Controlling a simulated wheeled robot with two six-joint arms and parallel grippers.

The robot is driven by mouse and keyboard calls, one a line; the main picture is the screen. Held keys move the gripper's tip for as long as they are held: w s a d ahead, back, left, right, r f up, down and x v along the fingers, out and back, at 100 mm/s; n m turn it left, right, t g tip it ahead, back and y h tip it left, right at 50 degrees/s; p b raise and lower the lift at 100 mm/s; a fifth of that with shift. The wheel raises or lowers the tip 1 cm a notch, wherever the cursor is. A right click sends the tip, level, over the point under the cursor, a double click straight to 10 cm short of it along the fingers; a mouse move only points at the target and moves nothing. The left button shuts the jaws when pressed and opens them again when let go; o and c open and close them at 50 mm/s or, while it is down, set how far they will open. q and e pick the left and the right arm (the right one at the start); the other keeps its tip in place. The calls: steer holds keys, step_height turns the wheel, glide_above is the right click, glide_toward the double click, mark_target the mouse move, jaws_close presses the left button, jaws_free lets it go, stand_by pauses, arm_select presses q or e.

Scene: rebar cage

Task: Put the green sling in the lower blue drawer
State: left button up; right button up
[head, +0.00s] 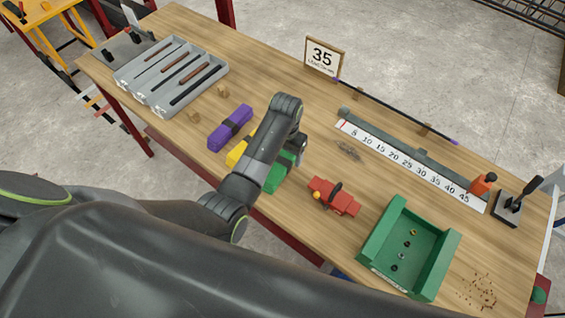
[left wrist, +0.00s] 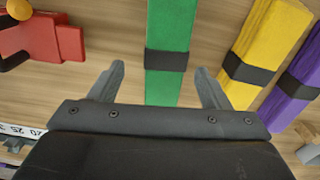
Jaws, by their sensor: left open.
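The green sling (head: 276,179) is a folded bundle with a black band, lying on the workbench. My left arm partly covers it in the head view. In the left wrist view the sling (left wrist: 170,30) stretches away between my finger tips, its black band just beyond them. My left gripper (left wrist: 160,70) is open and empty above the sling; the head view shows it mostly hidden behind its own arm. A small blue patch (head: 338,272) shows under the bench's front edge; I cannot tell whether it is a drawer. My right gripper is not in view.
Yellow (head: 238,153) and purple (head: 230,128) slings lie left of the green one. A red object (head: 334,197) and a green tray (head: 444,262) are to its right.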

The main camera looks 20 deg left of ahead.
mark_target(283, 160)
arm_select(q)
steer(key=f, duration=0.2)
steer(key=a+f+p, duration=0.1)
steer(key=f, duration=0.1)
steer(key=shift+s, duration=0.15)
steer(key=shift+d+f, duration=0.1)
steer(key=shift+f, duration=0.35)
steer(key=shift+c, duration=0.3)
steer(key=c, duration=1.2)
steer(key=shift+r, duration=0.1)
jaws_close()
